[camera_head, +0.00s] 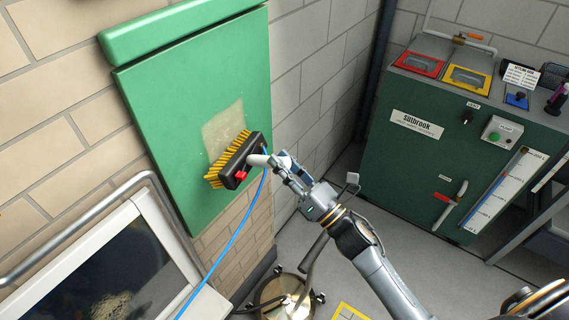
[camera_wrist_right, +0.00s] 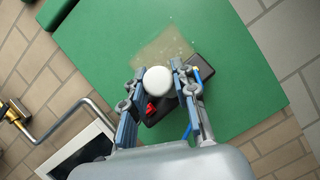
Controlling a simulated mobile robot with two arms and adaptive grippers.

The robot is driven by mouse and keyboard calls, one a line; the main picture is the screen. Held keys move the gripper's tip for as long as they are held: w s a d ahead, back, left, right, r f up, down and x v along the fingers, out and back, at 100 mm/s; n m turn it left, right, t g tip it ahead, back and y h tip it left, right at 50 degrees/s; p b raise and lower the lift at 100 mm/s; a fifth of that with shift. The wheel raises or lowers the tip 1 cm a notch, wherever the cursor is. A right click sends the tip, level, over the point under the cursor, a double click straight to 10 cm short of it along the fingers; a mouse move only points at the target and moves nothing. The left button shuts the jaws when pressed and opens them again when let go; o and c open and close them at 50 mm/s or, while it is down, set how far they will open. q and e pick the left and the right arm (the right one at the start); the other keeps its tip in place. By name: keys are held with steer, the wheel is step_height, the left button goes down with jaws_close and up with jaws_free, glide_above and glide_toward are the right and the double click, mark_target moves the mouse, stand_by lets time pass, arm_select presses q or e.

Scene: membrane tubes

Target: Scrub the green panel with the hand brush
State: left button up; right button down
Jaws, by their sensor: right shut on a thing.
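The green panel (camera_head: 170,110) is mounted on the tiled wall at the upper left in the head view, and it fills much of the right wrist view (camera_wrist_right: 230,60). A pale beige dirty patch (camera_head: 222,128) is on its face. The hand brush (camera_head: 243,160) has a black block, yellow bristles facing the panel and a red part. It is at the lower edge of the patch; whether the bristles touch the panel I cannot tell. My right gripper (camera_head: 277,165) is shut on the brush's white handle, whose round end (camera_wrist_right: 158,80) shows between the fingers. My left gripper is not in view.
A blue hose (camera_head: 238,232) hangs from near the brush. A metal rail (camera_head: 75,232) and a white-framed tank (camera_head: 130,260) are at the lower left. A dark green cabinet (camera_head: 420,165) with red and yellow hatches stands at the right. A round wheeled item (camera_head: 270,292) is on the floor below.

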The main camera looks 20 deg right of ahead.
steer(key=shift+r+p, duration=0.35)
steer(key=shift+r, duration=0.75)
steer(key=shift+a+r+p, duration=0.1)
steer(key=shift+r+p, duration=1)
steer(key=shift+r, duration=0.2)
steer(key=shift+r+p, duration=1.15)
steer(key=shift+r, duration=0.3)
steer(key=shift+f, duration=0.15)
steer(key=shift+f+b, duration=1.4)
steer(key=shift+b, duration=0.1)
